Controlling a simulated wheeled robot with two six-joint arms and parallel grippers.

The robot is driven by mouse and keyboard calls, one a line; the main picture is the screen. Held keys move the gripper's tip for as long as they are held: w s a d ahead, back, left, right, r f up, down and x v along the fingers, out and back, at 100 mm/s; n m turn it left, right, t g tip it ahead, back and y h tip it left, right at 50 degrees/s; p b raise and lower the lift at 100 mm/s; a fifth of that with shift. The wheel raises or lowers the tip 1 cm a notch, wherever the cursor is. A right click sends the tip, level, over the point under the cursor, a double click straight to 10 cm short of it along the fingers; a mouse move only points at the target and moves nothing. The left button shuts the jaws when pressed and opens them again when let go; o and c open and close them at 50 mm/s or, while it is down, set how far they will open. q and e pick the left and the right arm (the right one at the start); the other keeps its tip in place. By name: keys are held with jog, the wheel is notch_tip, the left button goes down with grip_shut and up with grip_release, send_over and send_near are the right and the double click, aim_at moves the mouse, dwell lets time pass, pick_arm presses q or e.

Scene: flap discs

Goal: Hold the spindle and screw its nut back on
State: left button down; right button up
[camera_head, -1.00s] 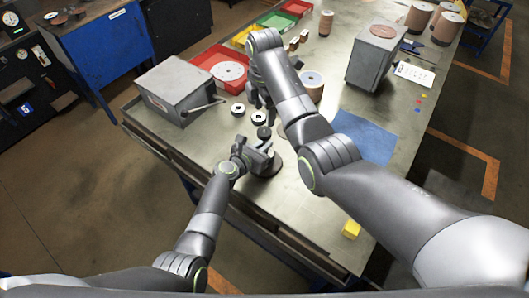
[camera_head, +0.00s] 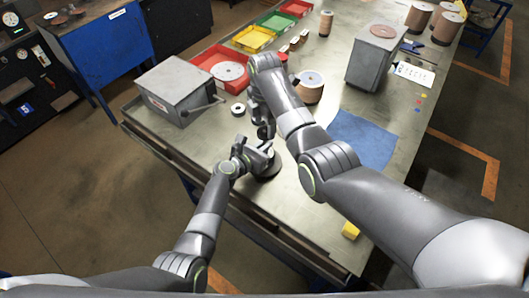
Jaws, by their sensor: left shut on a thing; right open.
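The spindle (camera_head: 272,167) stands on the near part of the table, with its dark round base showing. My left gripper (camera_head: 261,151) is shut on it from the left and hides part of its shaft. My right gripper (camera_head: 265,131) is open, pointing down just above or behind the spindle's top. Its arm and fingers hide the top. A dark ring with a pale centre (camera_head: 238,110) lies on the table left of the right gripper; I cannot tell whether it is the nut. A second ring seen earlier is now hidden behind the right gripper.
A grey box with a lever (camera_head: 178,90) stands to the left. A red tray (camera_head: 205,62) with a disc is behind it, and a stack of discs (camera_head: 309,88) stands behind the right arm.

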jog(key=shift+f, duration=1.15)
jog(key=c, duration=1)
jog(key=m, duration=1.1)
jog(key=shift+m, duration=0.3)
jog(key=m, duration=0.4)
jog(key=shift+m, duration=0.3)
jog(key=m, duration=0.6)
jog(key=o, duration=1.2)
